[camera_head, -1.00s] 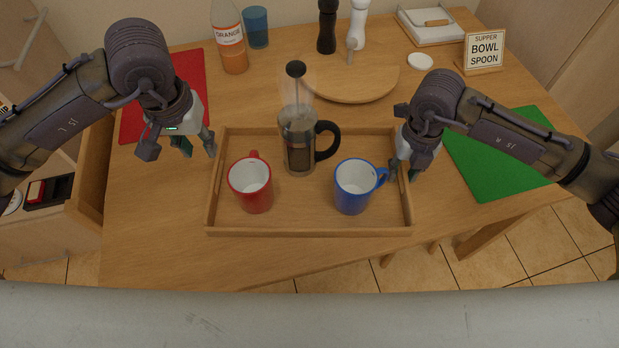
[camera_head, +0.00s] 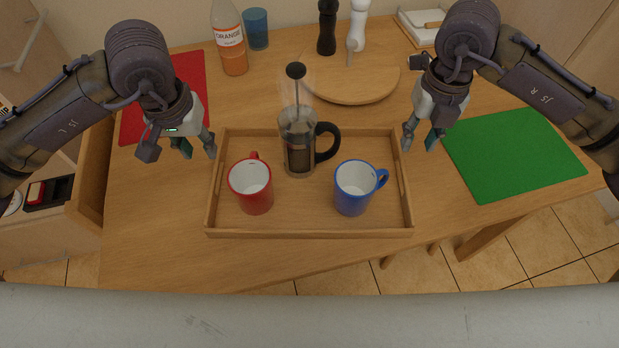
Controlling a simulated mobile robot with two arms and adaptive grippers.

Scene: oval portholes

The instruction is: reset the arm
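My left gripper (camera_head: 198,147) is open and empty, above the table just left of the tray's upper left corner. My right gripper (camera_head: 420,139) is open and empty, above the table just right of the tray's upper right corner, apart from the blue mug. The wooden tray (camera_head: 300,232) holds a red mug (camera_head: 255,198) at left, a blue mug (camera_head: 351,201) at right and a French press (camera_head: 299,160) with a black handle behind them. All three stand upright.
A red mat (camera_head: 190,75) lies at the left and a green mat (camera_head: 515,155) at the right. An orange bottle (camera_head: 231,45), a blue cup (camera_head: 256,28), two mills (camera_head: 327,28) and a round board (camera_head: 352,90) stand or lie at the back. The table's front strip is clear.

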